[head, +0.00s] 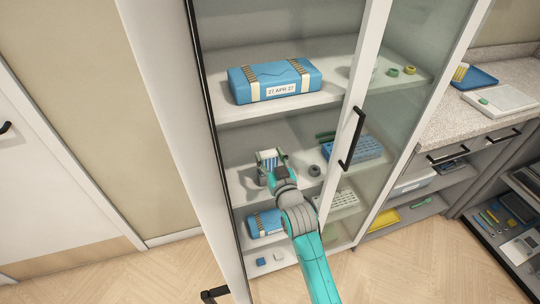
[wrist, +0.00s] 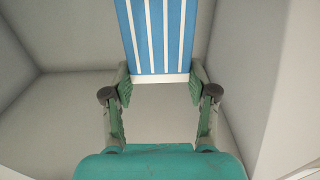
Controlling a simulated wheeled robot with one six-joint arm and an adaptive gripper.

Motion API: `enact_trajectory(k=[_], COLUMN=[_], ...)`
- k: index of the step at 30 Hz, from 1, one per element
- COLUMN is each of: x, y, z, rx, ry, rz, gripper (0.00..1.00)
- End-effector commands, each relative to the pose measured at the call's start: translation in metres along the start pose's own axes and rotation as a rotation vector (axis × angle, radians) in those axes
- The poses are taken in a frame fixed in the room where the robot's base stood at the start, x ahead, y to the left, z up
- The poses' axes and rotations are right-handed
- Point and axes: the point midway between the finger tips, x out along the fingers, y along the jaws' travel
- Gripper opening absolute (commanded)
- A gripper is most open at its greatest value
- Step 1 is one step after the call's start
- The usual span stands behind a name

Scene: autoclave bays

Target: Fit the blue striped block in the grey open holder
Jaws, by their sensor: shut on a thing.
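The blue striped block (wrist: 160,35), blue with white lengthwise stripes and a white near edge, is between the fingertips of my gripper (wrist: 160,92) in the wrist view. My gripper is shut on it. In the head view the block (head: 268,157) shows small, with pale stripes, just beyond my gripper (head: 271,171), inside the open cabinet at the middle shelf. I cannot tell whether the block touches the shelf. I cannot make out the grey open holder for certain in either view; my gripper and arm hide part of the shelf.
A dark grey ring (head: 315,170) lies right of my gripper on the middle shelf, with a blue rack (head: 355,150) farther right behind the glass door (head: 400,75). A blue wrapped pack (head: 273,80) sits above, another (head: 264,223) below. Cabinet walls and door frame (head: 352,110) flank my arm.

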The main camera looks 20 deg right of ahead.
Motion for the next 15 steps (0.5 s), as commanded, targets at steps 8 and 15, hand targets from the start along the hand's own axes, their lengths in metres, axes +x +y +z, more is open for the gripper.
enact_trajectory(k=[8,15], x=[-0.0001,-0.0002], y=[0.0,0.0], z=[0.0047,0.0085], rx=[0.0,0.0], ry=[0.0,0.001], rz=[0.0,0.0], gripper=[0.21,0.21])
